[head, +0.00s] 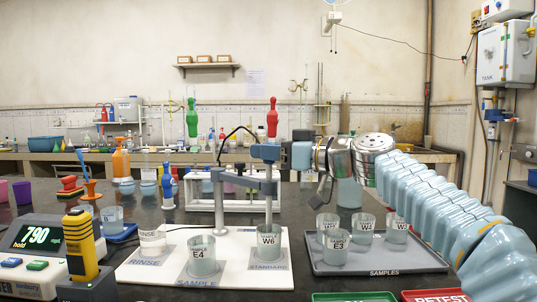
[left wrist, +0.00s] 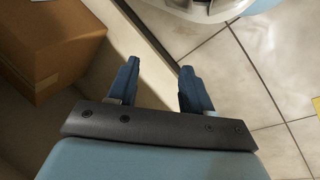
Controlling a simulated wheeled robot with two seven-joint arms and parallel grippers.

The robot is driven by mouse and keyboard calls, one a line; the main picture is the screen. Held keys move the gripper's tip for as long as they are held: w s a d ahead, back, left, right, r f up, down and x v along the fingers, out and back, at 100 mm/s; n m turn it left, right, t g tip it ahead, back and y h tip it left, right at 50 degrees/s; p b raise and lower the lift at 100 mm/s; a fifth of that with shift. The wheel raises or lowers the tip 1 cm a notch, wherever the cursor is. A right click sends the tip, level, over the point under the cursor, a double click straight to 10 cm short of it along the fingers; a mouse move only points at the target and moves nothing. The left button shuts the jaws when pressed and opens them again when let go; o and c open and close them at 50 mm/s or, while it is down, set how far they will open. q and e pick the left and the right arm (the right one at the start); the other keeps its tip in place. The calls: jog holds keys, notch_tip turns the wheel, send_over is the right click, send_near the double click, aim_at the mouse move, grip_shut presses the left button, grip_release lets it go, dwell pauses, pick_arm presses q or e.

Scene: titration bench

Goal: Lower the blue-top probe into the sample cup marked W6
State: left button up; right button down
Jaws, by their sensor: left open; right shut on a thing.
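The sample cup marked W6 (head: 268,252) stands at the STANDARD spot on a white board. The grey-stemmed probe (head: 268,205) hangs upright above it on a jointed arm. Its stem comes down to the cup's rim; whether its tip is inside I cannot tell. My right gripper (head: 268,152) comes in from the right and is shut on the probe's blue-grey top, which the fingers largely hide. A black cable loops from there to the left. My left gripper (left wrist: 157,88) is open and empty over the floor in the left wrist view.
Cup E4 (head: 202,260) stands left of W6 and a rinse cup (head: 152,242) farther left. A grey samples tray (head: 375,262) with several cups is at the right. A meter (head: 38,240) reads 790. A post (head: 219,200) carries the jointed arm.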

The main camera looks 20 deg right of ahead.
aim_at(269, 163)
notch_tip(269, 163, down, 3)
jog(key=shift+f+b, duration=0.1)
jog(key=shift+b, duration=1.1)
pick_arm(q)
jog(key=f, duration=0.2)
jog(key=a+f, duration=0.1)
jog(key=shift+w+a+f, duration=0.1)
jog(key=shift+w+f, duration=0.2)
jog(key=shift+f, duration=0.1)
pick_arm(e)
jog(key=c, duration=0.9)
grip_release()
jog(key=shift+c, duration=0.2)
